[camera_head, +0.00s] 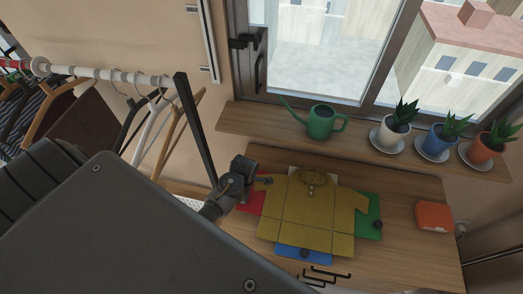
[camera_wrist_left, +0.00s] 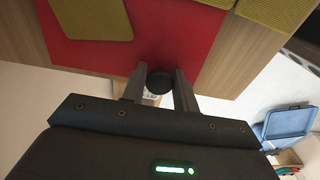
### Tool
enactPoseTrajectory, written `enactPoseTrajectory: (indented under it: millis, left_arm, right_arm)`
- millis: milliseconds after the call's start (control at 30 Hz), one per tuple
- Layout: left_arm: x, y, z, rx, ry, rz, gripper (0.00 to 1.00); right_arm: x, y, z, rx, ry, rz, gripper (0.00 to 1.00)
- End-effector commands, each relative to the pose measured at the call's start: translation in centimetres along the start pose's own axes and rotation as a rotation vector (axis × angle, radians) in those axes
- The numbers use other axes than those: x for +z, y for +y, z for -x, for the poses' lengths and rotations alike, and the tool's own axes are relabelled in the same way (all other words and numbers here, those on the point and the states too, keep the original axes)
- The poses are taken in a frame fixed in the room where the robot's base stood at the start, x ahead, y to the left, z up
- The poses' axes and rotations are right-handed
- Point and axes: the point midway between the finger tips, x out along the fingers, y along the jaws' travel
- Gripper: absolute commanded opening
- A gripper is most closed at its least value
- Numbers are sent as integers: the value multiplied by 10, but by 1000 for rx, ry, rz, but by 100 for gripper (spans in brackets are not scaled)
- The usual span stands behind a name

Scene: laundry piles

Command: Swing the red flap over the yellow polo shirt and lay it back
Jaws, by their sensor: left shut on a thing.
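The yellow polo shirt (camera_head: 310,215) lies spread on a folding board on the table, collar toward the window. The red flap (camera_head: 250,204) is at the board's left side, flat as far as I can see, and partly hidden by my arm and the shirt. In the left wrist view the red flap (camera_wrist_left: 130,45) has yellow cloth (camera_wrist_left: 90,18) lying on it. My left gripper (camera_head: 262,184) is at the red flap's outer edge. In the left wrist view its fingers (camera_wrist_left: 160,88) are shut on a round black knob (camera_wrist_left: 160,77) at that edge. My right gripper is not in view.
The board's green flap (camera_head: 368,206) and blue flap (camera_head: 290,252) each carry a dark knob. An orange box (camera_head: 434,217) stands at the table's right. A shelf (camera_head: 270,127) behind holds a green watering can (camera_head: 322,122) and potted plants. A clothes rail (camera_head: 100,74) is at left.

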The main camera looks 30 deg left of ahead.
Motion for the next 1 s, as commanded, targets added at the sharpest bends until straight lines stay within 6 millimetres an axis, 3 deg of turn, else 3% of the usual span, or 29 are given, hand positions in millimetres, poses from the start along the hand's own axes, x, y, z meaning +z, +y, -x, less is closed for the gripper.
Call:
enactPoseTrajectory:
  millis: [167, 467, 800, 1000]
  left_arm:
    - [4, 3, 16, 10, 29, -1, 21]
    - [4, 2, 18, 8, 33, 1, 21]
    - [20, 4, 49, 12, 110, -1, 21]
    - [22, 2, 53, 8, 123, 2, 21]
  right_arm:
    - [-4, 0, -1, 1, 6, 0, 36]
    - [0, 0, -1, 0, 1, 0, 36]
    - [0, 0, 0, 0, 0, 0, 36]
    - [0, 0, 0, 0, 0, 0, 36]
